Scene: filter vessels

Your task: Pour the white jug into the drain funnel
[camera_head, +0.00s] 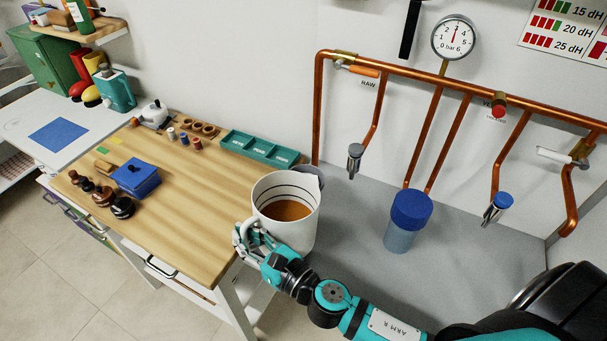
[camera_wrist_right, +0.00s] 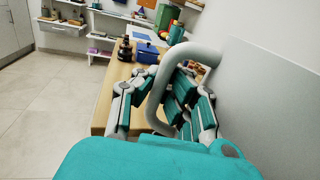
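The white jug (camera_head: 306,232) is in the middle of the head view, with brown liquid inside and dark lines around its inner wall. It looks roughly upright. My right gripper (camera_head: 250,240) is at its lower left side, shut on its handle; the wrist view shows the pale handle (camera_wrist_right: 157,100) between the fingers (camera_wrist_right: 165,105). I cannot tell whether the jug's base touches anything. A grey rounded rim (camera_head: 314,172) shows just behind the jug; it may be the drain funnel, but the jug hides most of it. My left gripper is out of view.
A wooden bench (camera_head: 190,225) at left holds a teal tray (camera_head: 259,148), a blue box (camera_head: 135,178) and small items. Copper pipes (camera_head: 420,72) with taps run along the wall. A blue-capped filter vessel (camera_head: 409,212) hangs right of the jug above the grey surface (camera_head: 350,220).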

